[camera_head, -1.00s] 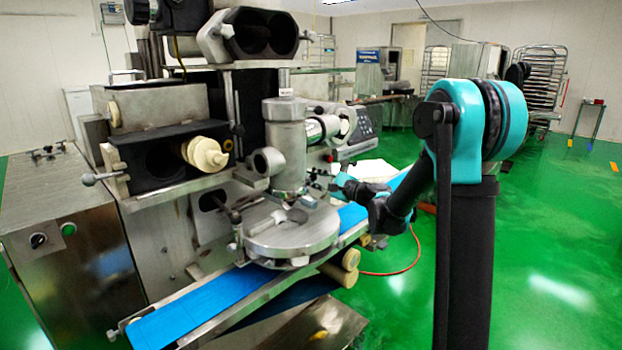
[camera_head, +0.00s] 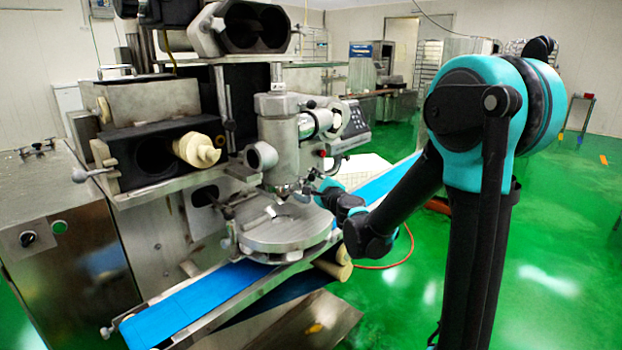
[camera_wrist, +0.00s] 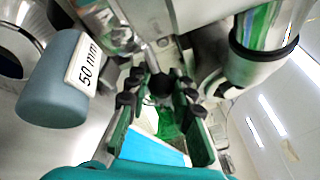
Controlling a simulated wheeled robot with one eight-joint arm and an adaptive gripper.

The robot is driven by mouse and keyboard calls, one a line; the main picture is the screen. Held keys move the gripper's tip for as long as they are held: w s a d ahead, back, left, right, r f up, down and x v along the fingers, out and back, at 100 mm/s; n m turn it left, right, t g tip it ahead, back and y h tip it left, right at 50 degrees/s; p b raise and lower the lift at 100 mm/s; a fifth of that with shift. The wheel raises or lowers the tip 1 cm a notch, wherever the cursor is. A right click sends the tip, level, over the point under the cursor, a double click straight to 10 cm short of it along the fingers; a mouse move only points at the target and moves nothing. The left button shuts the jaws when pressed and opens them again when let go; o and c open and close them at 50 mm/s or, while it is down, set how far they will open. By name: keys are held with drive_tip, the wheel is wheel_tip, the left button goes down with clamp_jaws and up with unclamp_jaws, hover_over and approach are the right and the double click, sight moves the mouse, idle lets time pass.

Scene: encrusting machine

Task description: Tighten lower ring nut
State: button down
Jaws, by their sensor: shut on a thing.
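The lower ring nut (camera_head: 288,183) appears to sit at the foot of the grey vertical cylinder (camera_head: 282,150), above the round steel plate (camera_head: 285,232). My gripper (camera_head: 312,190) reaches in from the right at the cylinder's foot. In the wrist view, the two fingers of my gripper (camera_wrist: 160,90) stand on either side of a dark rounded end on a metal rod (camera_wrist: 150,60), which seems to be a handle of the nut. The fingers are shut on it; the exact contact is small and partly hidden.
A blue conveyor belt (camera_head: 195,303) runs under the plate. A cream nozzle part (camera_head: 198,150) sticks out at left. Green floor (camera_head: 400,310) is open at right.

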drive_tip(key=c, duration=1.3)
unclamp_jaws()
drive_tip(key=shift+s, duration=0.15)
drive_tip(key=shift+v, duration=3.9)
